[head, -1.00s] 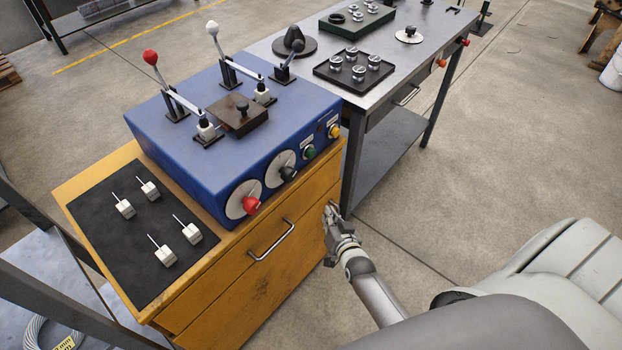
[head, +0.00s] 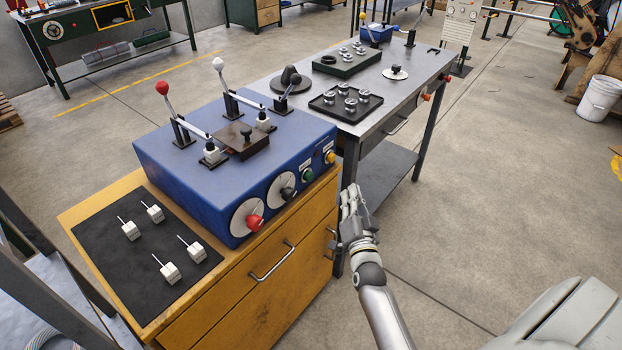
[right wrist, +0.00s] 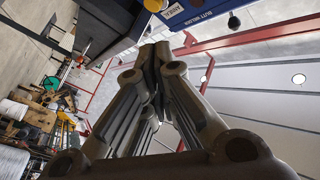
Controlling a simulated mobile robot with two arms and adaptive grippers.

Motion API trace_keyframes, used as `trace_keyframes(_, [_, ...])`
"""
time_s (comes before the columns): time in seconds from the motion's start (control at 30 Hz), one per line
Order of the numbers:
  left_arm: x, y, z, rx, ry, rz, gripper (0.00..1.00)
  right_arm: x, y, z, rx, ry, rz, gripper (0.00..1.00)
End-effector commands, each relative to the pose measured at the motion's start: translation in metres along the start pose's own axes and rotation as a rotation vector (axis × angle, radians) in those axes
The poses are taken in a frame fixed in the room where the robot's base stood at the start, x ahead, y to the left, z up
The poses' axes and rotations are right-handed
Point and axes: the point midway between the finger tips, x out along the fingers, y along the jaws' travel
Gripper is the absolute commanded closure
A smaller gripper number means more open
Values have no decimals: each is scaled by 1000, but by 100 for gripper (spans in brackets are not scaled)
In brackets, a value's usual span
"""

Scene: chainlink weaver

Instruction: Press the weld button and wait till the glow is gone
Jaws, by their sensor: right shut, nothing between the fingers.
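The blue butt welder (head: 235,170) sits on a yellow wooden cabinet. Its front carries a green button (head: 308,174), a yellow button (head: 330,157), a red knob (head: 254,222) and a black knob (head: 287,193). I cannot read which button is the weld one. No glow shows at the clamps (head: 241,140). My right gripper (head: 352,192) is shut and empty, apart from the buttons, to their lower right. Its shut fingers (right wrist: 152,50) fill the middle of the right wrist view, below the welder's labelled front (right wrist: 195,10). My left gripper is out of view.
A black mat (head: 145,250) with several small white blocks lies on the cabinet's front left. A steel table (head: 385,118) with a black tray (head: 340,108) stands behind on the right. Open floor (head: 500,190) lies right of my right arm.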

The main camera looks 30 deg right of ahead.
Motion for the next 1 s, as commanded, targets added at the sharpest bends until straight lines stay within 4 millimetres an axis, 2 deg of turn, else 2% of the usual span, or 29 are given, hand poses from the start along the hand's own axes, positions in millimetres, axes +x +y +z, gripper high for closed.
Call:
trace_keyframes(0.17, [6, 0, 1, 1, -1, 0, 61, 9, -6, 8, 2, 1, 0, 100])
trace_keyframes(0.6, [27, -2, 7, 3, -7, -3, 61, 50, -35, 38, 3, -1, 1, 100])
trace_keyframes(1.0, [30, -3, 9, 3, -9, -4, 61, 61, -44, 45, -1, -1, 0, 100])
